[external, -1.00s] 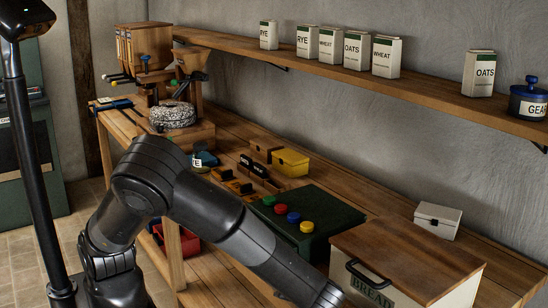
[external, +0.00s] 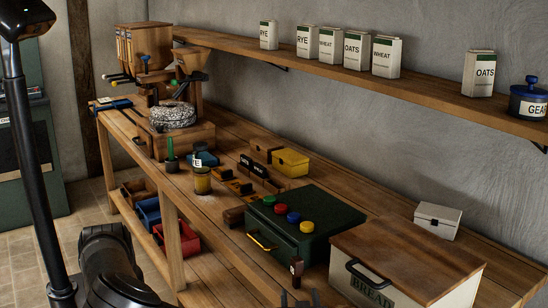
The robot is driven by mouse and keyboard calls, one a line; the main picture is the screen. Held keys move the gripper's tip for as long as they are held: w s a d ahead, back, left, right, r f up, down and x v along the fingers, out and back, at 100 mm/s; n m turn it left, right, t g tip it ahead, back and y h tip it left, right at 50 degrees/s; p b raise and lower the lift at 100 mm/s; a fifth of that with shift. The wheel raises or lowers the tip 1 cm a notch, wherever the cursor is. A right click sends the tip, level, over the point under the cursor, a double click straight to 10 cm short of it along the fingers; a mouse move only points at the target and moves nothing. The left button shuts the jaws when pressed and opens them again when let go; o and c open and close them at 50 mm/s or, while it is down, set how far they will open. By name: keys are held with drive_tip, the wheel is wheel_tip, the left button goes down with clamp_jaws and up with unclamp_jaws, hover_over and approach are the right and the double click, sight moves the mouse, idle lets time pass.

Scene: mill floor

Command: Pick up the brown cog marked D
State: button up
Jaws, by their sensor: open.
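I cannot make out a brown cog marked D in the external view. A blue lidded pot (external: 528,102) with a label starting "GEA" stands at the right end of the wall shelf. A small dark brown piece with a pale mark (external: 296,266) is by the bench's front edge, between the green box and the bread bin; its kind is too small to tell. My gripper (external: 299,301) shows only partly at the bottom edge, just below that piece and apart from it. It is open, and I see nothing between its fingers.
The dark green box (external: 325,213) has coloured round buttons on top and a yellow handle in front. The bread bin (external: 405,260) stands right of it. A yellow box (external: 290,162), a jar (external: 202,181) and a millstone (external: 173,115) stand farther left.

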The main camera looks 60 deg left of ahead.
sight(297, 277)
drive_tip(key=x, duration=0.9)
drive_tip(key=shift+a, duration=0.15)
clamp_jaws()
idle(0.4)
